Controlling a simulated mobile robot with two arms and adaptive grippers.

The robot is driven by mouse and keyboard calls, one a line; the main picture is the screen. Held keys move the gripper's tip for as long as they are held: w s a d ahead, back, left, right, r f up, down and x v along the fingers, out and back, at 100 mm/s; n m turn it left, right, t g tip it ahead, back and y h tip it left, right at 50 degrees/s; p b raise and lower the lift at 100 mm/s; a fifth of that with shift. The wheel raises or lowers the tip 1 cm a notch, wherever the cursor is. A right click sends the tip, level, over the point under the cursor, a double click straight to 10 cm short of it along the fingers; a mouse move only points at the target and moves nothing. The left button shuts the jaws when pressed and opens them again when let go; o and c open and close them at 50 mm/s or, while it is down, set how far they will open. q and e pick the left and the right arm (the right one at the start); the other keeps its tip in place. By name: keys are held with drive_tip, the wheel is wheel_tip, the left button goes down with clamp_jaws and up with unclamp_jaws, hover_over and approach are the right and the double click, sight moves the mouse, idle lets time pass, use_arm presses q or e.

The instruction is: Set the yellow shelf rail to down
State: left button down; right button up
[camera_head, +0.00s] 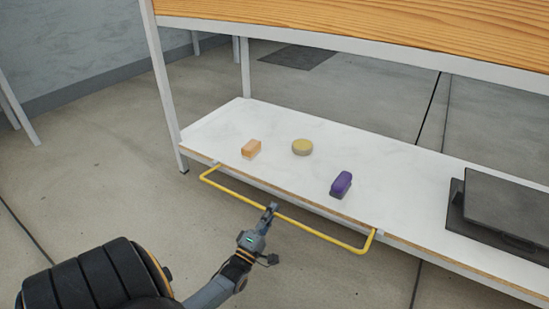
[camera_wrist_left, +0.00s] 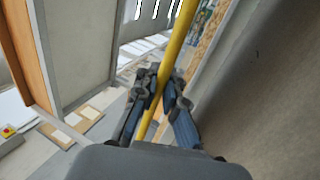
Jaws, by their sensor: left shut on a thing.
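The yellow shelf rail (camera_head: 318,233) is a U-shaped bar on the front edge of the white lower shelf (camera_head: 225,128). It sticks out in front of the shelf edge, and its long bar lies a little below the shelf top. My left gripper (camera_head: 270,210) is at the middle of the long bar. In the left wrist view the yellow rail (camera_wrist_left: 177,40) runs between the two fingers of my left gripper (camera_wrist_left: 161,92), which are shut on it. My right gripper is not in view.
On the shelf are an orange block (camera_head: 251,147), a yellow round piece (camera_head: 302,147) and a purple piece (camera_head: 341,184). A dark flat case (camera_head: 505,205) lies at the shelf's right. The wooden tabletop (camera_head: 400,30) is above. The floor in front is clear.

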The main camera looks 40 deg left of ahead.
use_arm(q)
drive_tip(key=shift+s+d+f+t+b, duration=0.15)
drive_tip(key=shift+s+f+t+b, duration=0.1)
drive_tip(key=shift+f+t+b, duration=0.35)
drive_tip(key=c, duration=1.4)
unclamp_jaws()
drive_tip(key=shift+r, duration=0.1)
drive_tip(key=shift+c, duration=0.2)
drive_tip(key=v, duration=0.7)
drive_tip(key=shift+s, duration=0.3)
drive_tip(key=shift+c, duration=0.4)
